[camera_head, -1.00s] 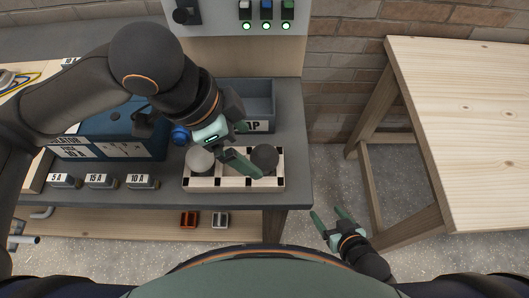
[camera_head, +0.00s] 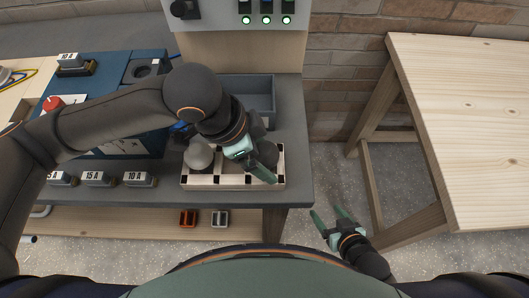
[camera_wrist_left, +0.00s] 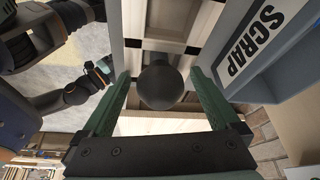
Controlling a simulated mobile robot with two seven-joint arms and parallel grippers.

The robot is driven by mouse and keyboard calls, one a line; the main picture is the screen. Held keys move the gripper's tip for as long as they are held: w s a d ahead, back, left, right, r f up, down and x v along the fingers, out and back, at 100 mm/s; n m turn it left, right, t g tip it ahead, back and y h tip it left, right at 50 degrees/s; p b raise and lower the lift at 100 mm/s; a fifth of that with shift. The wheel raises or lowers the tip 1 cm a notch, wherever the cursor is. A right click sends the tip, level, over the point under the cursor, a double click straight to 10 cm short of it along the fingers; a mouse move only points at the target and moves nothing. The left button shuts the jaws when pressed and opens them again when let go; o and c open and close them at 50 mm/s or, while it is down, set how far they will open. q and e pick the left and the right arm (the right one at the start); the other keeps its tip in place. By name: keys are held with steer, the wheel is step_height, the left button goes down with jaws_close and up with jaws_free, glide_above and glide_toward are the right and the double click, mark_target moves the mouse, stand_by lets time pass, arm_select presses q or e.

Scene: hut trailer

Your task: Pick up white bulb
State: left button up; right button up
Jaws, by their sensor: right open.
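The white bulb (camera_head: 199,156) sits in the left part of a pale wooden rack (camera_head: 233,184) on the grey workbench. A dark bulb (camera_head: 269,153) sits in the rack's right part, partly hidden by my left gripper (camera_head: 262,172). In the left wrist view the dark bulb (camera_wrist_left: 161,85) shows between the two open green fingers of my left gripper (camera_wrist_left: 161,74); I cannot tell whether they touch it. The white bulb is not seen in that view. My right gripper (camera_head: 327,212) is open and empty, low over the floor right of the bench.
A grey scrap bin (camera_head: 262,90) stands behind the rack, and it shows close at right in the left wrist view (camera_wrist_left: 262,60). A blue box (camera_head: 115,140) and several labelled fuses (camera_head: 97,179) are to the left. A wooden table (camera_head: 465,130) stands at the right.

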arm_select(q)
steer(key=c, duration=1.3)
steer(key=shift+r, duration=0.1)
